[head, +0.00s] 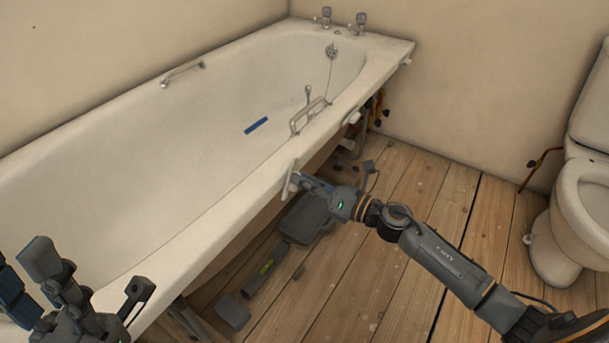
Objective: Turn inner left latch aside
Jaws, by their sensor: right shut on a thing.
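The bath (170,150) has its long side open below the rim. A small pale latch (289,176) sits under the rim near the middle of that side and looks tilted. My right gripper (297,181) comes in from the right and is shut on this latch; the fingertips partly hide it. A second pale latch (353,118) is farther along the rim, towards the taps. My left gripper (92,275) is at the lower left, over the near part of the bath, with its fingers apart and empty.
Under the bath lie a dark grey case (304,218), a grey bar with a yellow mark (264,268) and a grey block (232,311). A blue strip (256,125) lies in the bath. A toilet (580,205) stands right. The wooden floor (440,195) between is clear.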

